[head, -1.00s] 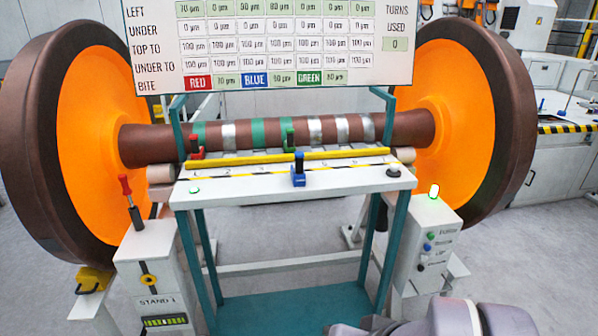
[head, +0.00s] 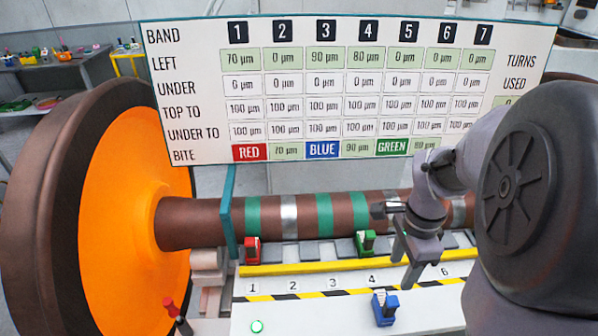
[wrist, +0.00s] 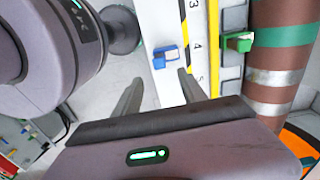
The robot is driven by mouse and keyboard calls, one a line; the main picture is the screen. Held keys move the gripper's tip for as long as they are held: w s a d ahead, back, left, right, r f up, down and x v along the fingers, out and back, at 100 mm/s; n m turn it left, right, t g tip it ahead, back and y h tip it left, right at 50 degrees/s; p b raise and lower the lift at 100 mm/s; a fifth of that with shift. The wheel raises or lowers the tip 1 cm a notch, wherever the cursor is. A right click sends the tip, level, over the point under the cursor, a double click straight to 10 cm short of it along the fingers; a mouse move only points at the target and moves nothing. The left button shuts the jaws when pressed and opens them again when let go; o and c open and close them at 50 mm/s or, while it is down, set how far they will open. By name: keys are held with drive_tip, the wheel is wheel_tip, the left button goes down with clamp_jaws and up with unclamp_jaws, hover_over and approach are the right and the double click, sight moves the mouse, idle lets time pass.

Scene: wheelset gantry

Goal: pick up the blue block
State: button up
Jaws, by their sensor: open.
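The blue block (head: 384,308) stands on the white bench top in front of the black-and-yellow striped strip, near number 4. It also shows in the wrist view (wrist: 165,57), just beyond and between the fingertips. My gripper (head: 404,273) is above the bench, slightly behind and right of the block in the head view. In the wrist view my gripper (wrist: 159,78) has its two fingers wide apart with nothing between them. The fingers appear apart from the block; the exact height gap cannot be told.
A red block (head: 252,251) and a green block (head: 365,243) stand behind the yellow rail (head: 305,268), by the banded axle (head: 195,222). A large orange-faced wheel (head: 115,215) is at left. A readout board (head: 190,90) hangs above the axle.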

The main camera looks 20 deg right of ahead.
drive_tip(key=b, duration=0.2)
approach(390, 308)
drive_tip(key=f, duration=0.4)
drive_tip(key=d+f+b, duration=0.1)
drive_tip(key=f, duration=0.3)
drive_tip(key=w+f+b, duration=0.1)
drive_tip(key=f, duration=0.4)
drive_tip(key=shift+d, duration=0.2)
drive_tip(key=shift+r, duration=0.1)
drive_tip(key=shift+c, duration=0.7)
clamp_jaws()
